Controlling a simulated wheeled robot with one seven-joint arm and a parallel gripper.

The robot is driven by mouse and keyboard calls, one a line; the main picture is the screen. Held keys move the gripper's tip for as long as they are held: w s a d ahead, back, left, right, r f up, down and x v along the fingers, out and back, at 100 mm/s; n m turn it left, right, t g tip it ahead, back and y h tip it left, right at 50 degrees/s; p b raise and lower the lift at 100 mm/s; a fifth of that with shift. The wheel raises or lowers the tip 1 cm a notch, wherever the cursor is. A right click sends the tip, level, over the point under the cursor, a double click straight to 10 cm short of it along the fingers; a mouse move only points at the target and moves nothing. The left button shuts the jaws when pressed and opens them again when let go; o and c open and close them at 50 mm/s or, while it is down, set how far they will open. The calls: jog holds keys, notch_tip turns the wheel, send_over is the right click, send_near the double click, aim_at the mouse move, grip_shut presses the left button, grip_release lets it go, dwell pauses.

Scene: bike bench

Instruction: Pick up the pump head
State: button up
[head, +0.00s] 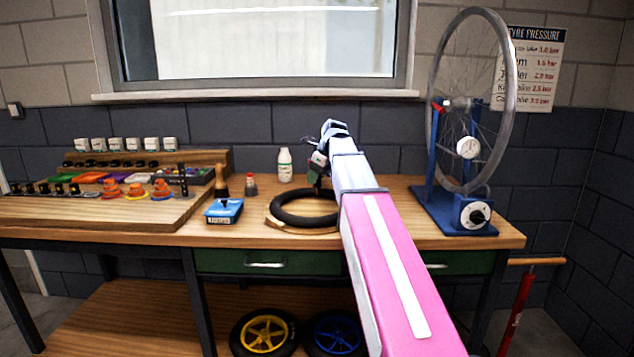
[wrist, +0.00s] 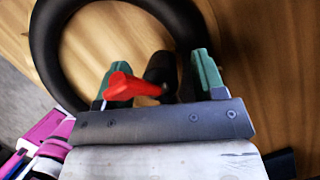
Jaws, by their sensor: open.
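The pump head, a black body (wrist: 160,68) with a red lever (wrist: 130,88), shows in the wrist view between the two green fingers of my gripper (wrist: 162,76). The red lever reaches across towards the left finger. The fingers are spread apart. I cannot tell whether either finger touches the pump head. In the head view my gripper (head: 317,176) is low over the back of the black tyre (head: 290,220) on the bench. There I cannot make out the pump head, which my arm and gripper seem to cover.
The bench (head: 380,232) holds a blue box (head: 224,211), small bottles (head: 285,165) and a parts board at left. A blue wheel stand (head: 450,215) with a tall wheel is at right. A red floor pump (head: 516,312) stands beside the bench.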

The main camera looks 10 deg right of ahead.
jog(key=c, duration=1.2)
jog(key=shift+o, duration=0.2)
jog(key=shift+r, duration=0.1)
